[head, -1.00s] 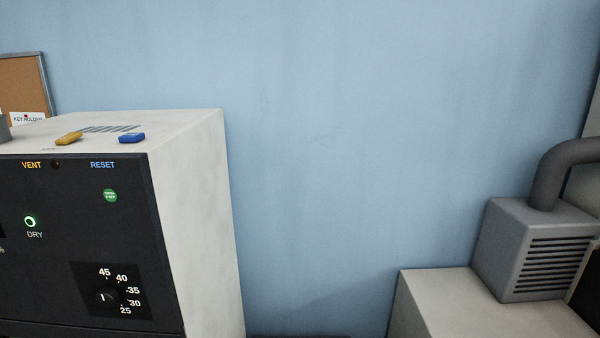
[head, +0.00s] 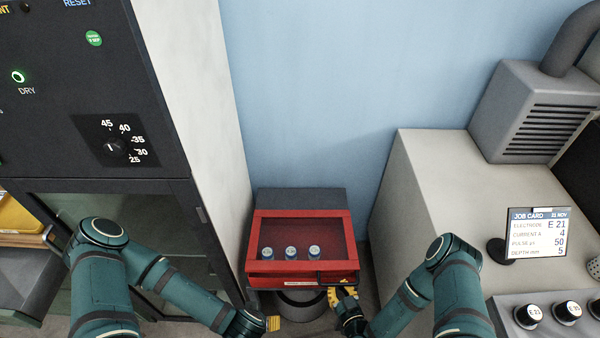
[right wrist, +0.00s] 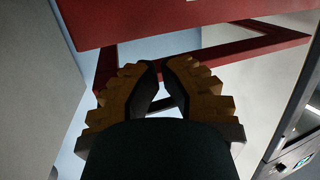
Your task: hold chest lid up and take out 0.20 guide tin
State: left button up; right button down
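Through the lid's dark window (head: 305,228) show three tins with pale tops: left (head: 267,253), middle (head: 291,253) and right (head: 314,252). Their markings are too small to read. My right gripper (head: 343,293) is at the chest's front right corner, just below a dark bar on the front. My left gripper (head: 270,322) is below the chest's front left, partly hidden.
The cabinet (head: 205,110) rises close on the left. The grey bench (head: 425,180) stands close on the right, with a job card (head: 538,232) and several dark-topped jars in a rack. A dark round base (head: 300,306) shows under the chest. Room between cabinet and bench is narrow.

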jog(key=w+r, duration=0.9)
jog(key=r, duration=0.3)
jog(key=w+r, duration=0.9)
jog(key=r, duration=0.3)
jog(key=shift+r, duration=0.25)
dwell(2.3)
